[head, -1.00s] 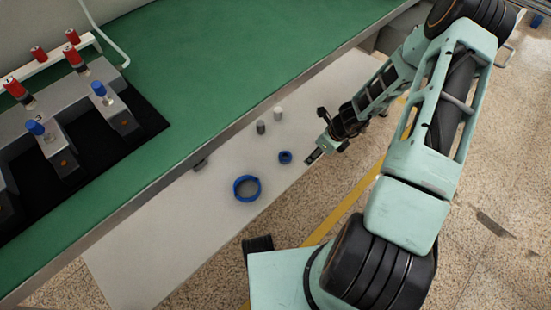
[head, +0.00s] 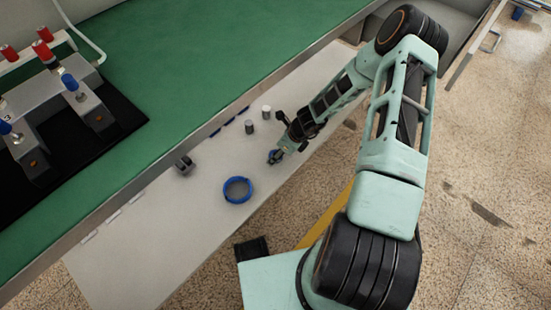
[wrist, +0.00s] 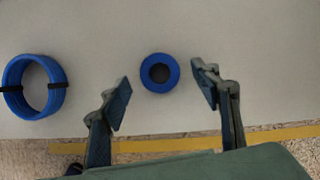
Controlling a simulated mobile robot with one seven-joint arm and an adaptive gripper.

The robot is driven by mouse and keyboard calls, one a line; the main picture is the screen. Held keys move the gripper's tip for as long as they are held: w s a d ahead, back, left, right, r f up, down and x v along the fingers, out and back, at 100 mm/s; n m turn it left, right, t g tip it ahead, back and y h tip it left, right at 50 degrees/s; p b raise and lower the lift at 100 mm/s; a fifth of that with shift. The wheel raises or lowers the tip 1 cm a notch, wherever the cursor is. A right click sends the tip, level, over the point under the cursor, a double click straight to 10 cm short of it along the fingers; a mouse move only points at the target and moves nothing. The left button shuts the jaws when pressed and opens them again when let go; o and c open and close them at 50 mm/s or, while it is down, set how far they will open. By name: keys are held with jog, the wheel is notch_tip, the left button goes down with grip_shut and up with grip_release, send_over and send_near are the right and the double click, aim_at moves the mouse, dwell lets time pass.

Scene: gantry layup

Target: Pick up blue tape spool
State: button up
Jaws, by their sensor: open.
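A small blue ring with a dark centre, which looks like the blue tape spool (wrist: 160,87), lies flat on the pale grey shelf (wrist: 190,25). In the wrist view it sits between and slightly beyond the tips of my gripper (wrist: 162,89). The fingers are open, one on each side, with gaps to the spool, and hold nothing. In the head view my gripper (head: 279,152) is over the spool and largely hides it; a bit of blue shows there.
A larger blue ring with black bands (wrist: 59,88) lies to the left; it also shows in the head view (head: 238,199). Two small grey cylinders (head: 250,127) stand behind my gripper. A dark small block (head: 184,164) sits near the green table's (head: 200,60) edge.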

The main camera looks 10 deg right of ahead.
jog(key=shift+w+a+f, duration=0.2)
jog(key=shift+f, duration=0.45)
jog(key=shift+c, duration=0.4)
jog(key=shift+r, duration=0.1)
jog(key=c, duration=0.9)
jog(key=shift+c, duration=0.2)
